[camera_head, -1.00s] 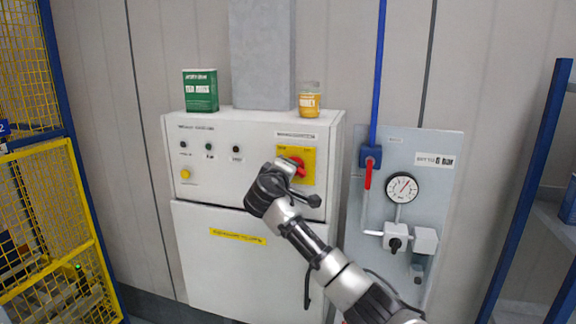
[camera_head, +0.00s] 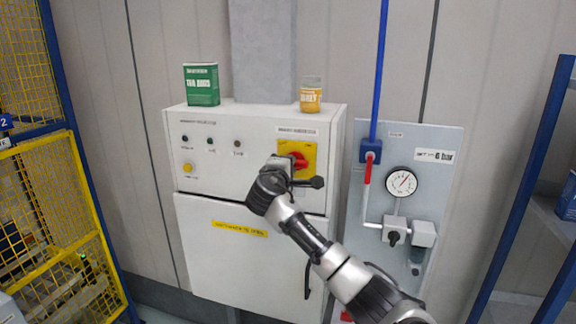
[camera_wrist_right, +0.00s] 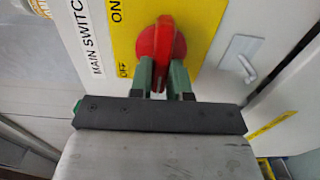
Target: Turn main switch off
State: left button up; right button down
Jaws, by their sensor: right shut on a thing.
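The main switch is a red rotary handle (camera_head: 301,160) on a yellow plate (camera_head: 310,150) at the upper right of the white cabinet's front. In the right wrist view the red handle (camera_wrist_right: 160,42) lies between the fingers of my right gripper (camera_wrist_right: 165,75), which is shut on it. The yellow plate (camera_wrist_right: 190,12) shows ON and OFF there, with a "MAIN SWITCH" label (camera_wrist_right: 85,40) beside it. In the head view my right gripper (camera_head: 287,166) hides part of the switch. My left gripper is not in view.
The white cabinet (camera_head: 205,250) carries a green box (camera_head: 201,86) and a yellow container (camera_head: 310,97) on top. To its right is a grey panel (camera_head: 440,190) with a gauge (camera_head: 401,183) and red lever (camera_head: 368,170). A yellow mesh fence (camera_head: 40,200) stands left.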

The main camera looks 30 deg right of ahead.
jog(key=shift+f, duration=0.15)
jog(key=c, duration=1.1)
grip_release()
jog(key=shift+a, duration=0.1)
jog(key=b+v, duration=0.4)
jog(key=v, duration=0.6)
jog(key=shift+s+a+b, duration=0.25)
jog(key=shift+s+b, duration=0.05)
jog(key=shift+b, duration=0.05)
